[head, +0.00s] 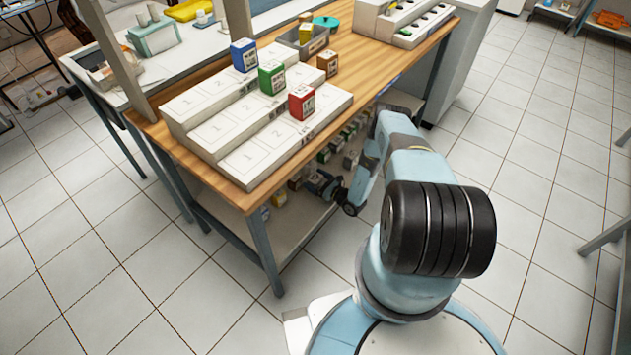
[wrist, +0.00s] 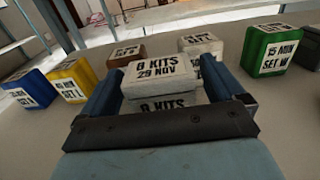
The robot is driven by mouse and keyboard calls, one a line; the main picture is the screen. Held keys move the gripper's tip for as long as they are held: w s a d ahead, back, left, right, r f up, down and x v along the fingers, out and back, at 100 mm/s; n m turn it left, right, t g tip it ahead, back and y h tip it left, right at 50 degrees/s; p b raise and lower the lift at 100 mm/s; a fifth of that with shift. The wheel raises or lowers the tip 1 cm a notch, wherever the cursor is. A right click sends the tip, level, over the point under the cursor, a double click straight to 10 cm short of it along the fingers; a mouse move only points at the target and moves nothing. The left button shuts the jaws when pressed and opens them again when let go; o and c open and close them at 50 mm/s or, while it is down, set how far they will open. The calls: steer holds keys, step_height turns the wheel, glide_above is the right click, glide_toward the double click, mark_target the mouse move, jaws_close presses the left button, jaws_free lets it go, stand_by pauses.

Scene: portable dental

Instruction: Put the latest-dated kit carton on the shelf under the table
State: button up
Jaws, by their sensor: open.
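In the head view my gripper (head: 325,186) is low beside the shelf (head: 300,222) under the wooden table (head: 232,192). The cartons at the gripper are too small to read there.
Around the stack in the wrist view are blue (wrist: 30,90), yellow (wrist: 72,82), brown (wrist: 126,54), white (wrist: 201,44) and green (wrist: 268,48) cartons. A table leg (head: 264,250) stands left of my arm. Blue, green and red boxes stand on the stepped rack (head: 240,150) above.

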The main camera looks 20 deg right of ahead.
steer(key=shift+r, duration=0.1)
steer(key=v, duration=1.1)
steer(key=shift+d, duration=0.1)
steer(key=shift+s+d, duration=0.2)
steer(key=shift+s, duration=0.2)
